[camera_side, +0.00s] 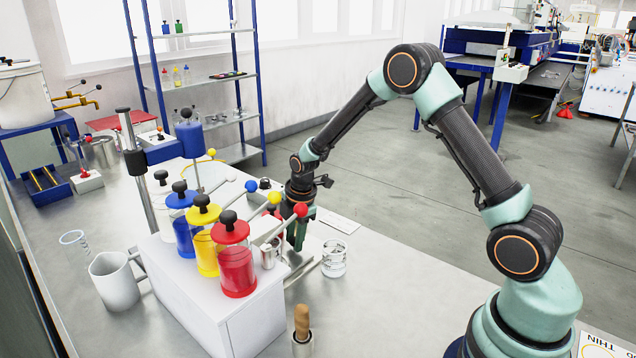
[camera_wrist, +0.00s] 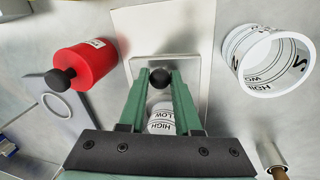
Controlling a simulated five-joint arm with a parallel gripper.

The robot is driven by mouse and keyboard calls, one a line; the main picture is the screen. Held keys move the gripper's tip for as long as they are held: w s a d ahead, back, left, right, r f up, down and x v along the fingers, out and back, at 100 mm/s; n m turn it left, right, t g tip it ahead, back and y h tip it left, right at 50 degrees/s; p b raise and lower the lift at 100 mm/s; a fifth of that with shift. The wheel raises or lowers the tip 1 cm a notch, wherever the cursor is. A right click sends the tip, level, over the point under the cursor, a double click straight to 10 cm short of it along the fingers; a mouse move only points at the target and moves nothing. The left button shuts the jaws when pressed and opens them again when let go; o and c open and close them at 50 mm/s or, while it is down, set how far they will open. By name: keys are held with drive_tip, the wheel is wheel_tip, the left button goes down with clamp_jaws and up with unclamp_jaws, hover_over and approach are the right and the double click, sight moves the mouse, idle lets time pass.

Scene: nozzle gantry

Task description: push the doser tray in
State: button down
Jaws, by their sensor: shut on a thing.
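My gripper (camera_side: 300,232) points down at the right side of the white doser box (camera_side: 245,312). In the wrist view its green fingers (camera_wrist: 160,84) are shut on a black ball knob (camera_wrist: 159,75). The knob sits in front of a pale rectangular tray (camera_wrist: 193,63) with a raised rim, apparently the doser tray. A white cup marked LOW and HIGH (camera_wrist: 161,119) shows between the fingers. In the side view the arm and gripper hide the knob and most of the tray, so how far it is out cannot be told.
Red (camera_side: 237,272), yellow (camera_side: 206,256) and blue (camera_side: 185,240) canisters with levers stand on the box. A clear marked beaker (camera_side: 334,258) stands right of my gripper, also in the wrist view (camera_wrist: 245,72). A wooden-handled tool (camera_side: 302,322) stands in front, a mug (camera_side: 114,280) at left.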

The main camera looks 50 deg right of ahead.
drive_tip(key=c, duration=0.6)
unclamp_jaws()
drive_tip(key=shift+a, duration=0.2)
drive_tip(key=shift+c, duration=0.2)
drive_tip(key=shift+r, duration=0.1)
wheel_tip(320, 180, up, 12)
drive_tip(key=s, duration=0.2)
drive_tip(key=shift+s+a, duration=0.15)
drive_tip(key=s+a+r+m+t, duration=0.1)
drive_tip(key=s+a+r+m, duration=0.1)
drive_tip(key=s+r+m, duration=0.3)
drive_tip(key=s+a+r+m+t, duration=0.2)
drive_tip(key=s+r+m, duration=0.3)
drive_tip(key=s+m, duration=0.5)
drive_tip(key=s, duration=0.3)
drive_tip(key=shift+a+m, duration=0.25)
drive_tip(key=shift+m, duration=0.05)
